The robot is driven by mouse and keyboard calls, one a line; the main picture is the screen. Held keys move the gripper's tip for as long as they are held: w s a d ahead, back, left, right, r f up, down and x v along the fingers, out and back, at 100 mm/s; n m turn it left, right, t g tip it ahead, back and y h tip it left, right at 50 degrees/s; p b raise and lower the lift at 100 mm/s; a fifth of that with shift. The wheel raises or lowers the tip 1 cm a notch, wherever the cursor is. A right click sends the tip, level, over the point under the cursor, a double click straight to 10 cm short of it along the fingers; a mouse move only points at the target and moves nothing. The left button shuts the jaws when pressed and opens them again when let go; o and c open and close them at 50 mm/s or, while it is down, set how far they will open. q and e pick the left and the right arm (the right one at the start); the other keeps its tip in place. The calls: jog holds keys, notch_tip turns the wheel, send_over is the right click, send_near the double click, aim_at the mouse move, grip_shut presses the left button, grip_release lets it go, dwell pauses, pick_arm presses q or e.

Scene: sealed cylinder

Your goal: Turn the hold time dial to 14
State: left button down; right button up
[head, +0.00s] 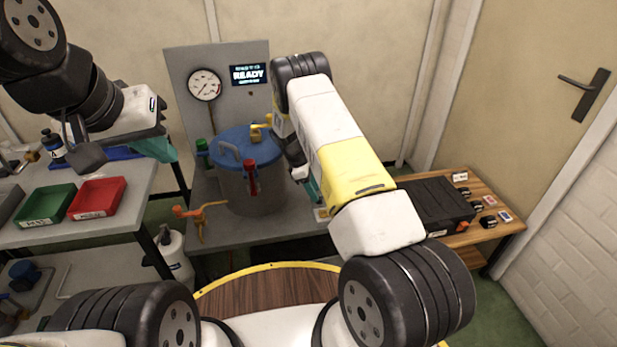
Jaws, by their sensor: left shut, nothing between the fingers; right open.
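I cannot make out the hold time dial; my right arm covers part of the bench and panel. The grey panel (178,75) stands behind the blue-lidded cylinder (228,190) and carries a round gauge (205,85) and a display (248,74) reading READY. My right gripper (311,188) is right of the cylinder, low over the bench, mostly hidden behind my own arm; its teal fingers show only in part. My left gripper (160,149) is shut and empty, above the left table and well left of the cylinder.
Red and green clamps surround the lid. A green bin (48,205) and a red bin (97,198) sit on the left table. A black case (435,205) lies on the wooden table at right.

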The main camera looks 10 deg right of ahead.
jog(key=shift+x, duration=1.45)
grip_shut()
